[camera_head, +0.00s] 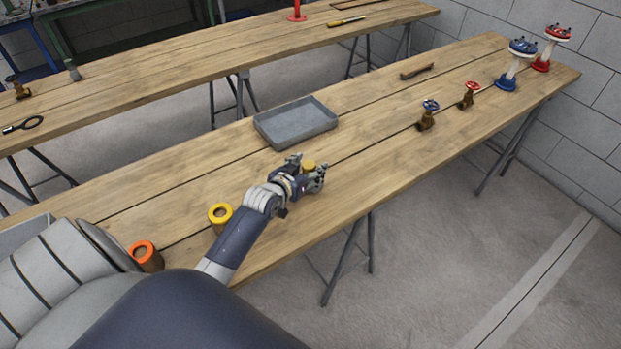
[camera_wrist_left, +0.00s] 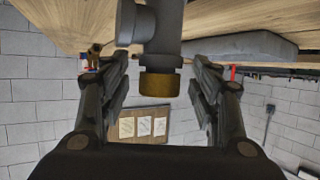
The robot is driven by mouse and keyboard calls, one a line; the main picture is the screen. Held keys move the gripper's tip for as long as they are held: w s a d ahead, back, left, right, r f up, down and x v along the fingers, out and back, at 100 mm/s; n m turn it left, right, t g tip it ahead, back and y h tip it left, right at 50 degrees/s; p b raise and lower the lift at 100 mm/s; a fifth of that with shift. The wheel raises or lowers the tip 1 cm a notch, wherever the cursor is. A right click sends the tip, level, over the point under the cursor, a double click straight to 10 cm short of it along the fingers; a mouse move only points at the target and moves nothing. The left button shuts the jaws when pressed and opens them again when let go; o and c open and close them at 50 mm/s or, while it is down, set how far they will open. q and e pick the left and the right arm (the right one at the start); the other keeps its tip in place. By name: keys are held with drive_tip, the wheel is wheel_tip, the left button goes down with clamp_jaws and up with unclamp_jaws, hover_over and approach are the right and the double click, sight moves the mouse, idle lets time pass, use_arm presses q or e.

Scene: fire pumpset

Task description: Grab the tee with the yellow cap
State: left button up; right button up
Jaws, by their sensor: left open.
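The tee (camera_wrist_left: 165,50) shows in the left wrist view as a grey pipe piece with a short side branch to the left. A dull yellow-brown cap (camera_wrist_left: 159,85) sits on its end. My left gripper (camera_wrist_left: 160,62) is open, with one finger on each side of the tee and visible gaps between. In the head view, my left gripper (camera_head: 308,169) is low over the near table, and the yellow-brown cap (camera_head: 309,164) shows between its fingers. The rest of the tee is hidden there. My right gripper is not in view.
A grey tray (camera_head: 296,122) lies behind the gripper. A yellow-ringed piece (camera_head: 220,212) and an orange-ringed piece (camera_head: 145,254) stand to the left. Valves with a blue wheel (camera_head: 429,112) and a red wheel (camera_head: 469,95) stand to the right, with bare wood between.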

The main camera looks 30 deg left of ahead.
use_arm(q)
drive_tip(key=shift+c, duration=0.4)
clamp_jaws()
drive_tip(key=shift+r, duration=0.1)
